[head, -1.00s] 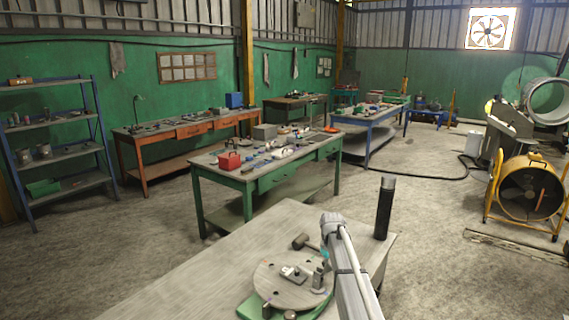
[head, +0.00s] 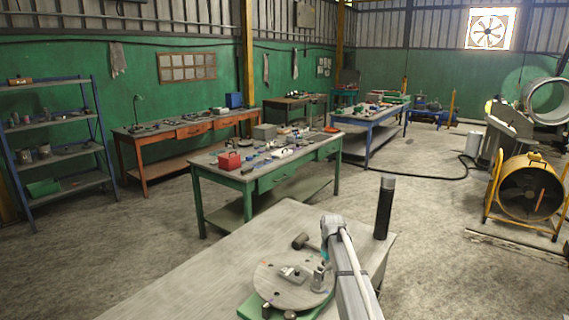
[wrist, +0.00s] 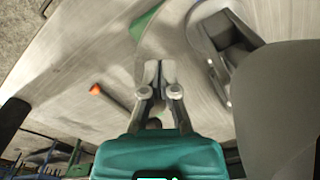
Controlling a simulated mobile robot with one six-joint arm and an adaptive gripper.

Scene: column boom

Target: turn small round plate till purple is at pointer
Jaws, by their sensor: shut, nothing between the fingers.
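The small round plate (head: 282,294) lies on a green base (head: 248,306) at the front of the grey bench in the head view. It carries a small metal bracket and an upright metal fitting. Its coloured marks are too small to name with certainty, and I cannot make out purple or the pointer. In the wrist view, my gripper (wrist: 158,90) is shut and empty, its fingertips close together over the bench area near the green base edge (wrist: 147,22). My arm hides the right part of the plate in the head view. Contact cannot be told.
A dark upright cylinder (head: 384,208) stands at the bench's far right corner. The bench left of the plate is clear. A green table (head: 250,176) with several tools stands beyond.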

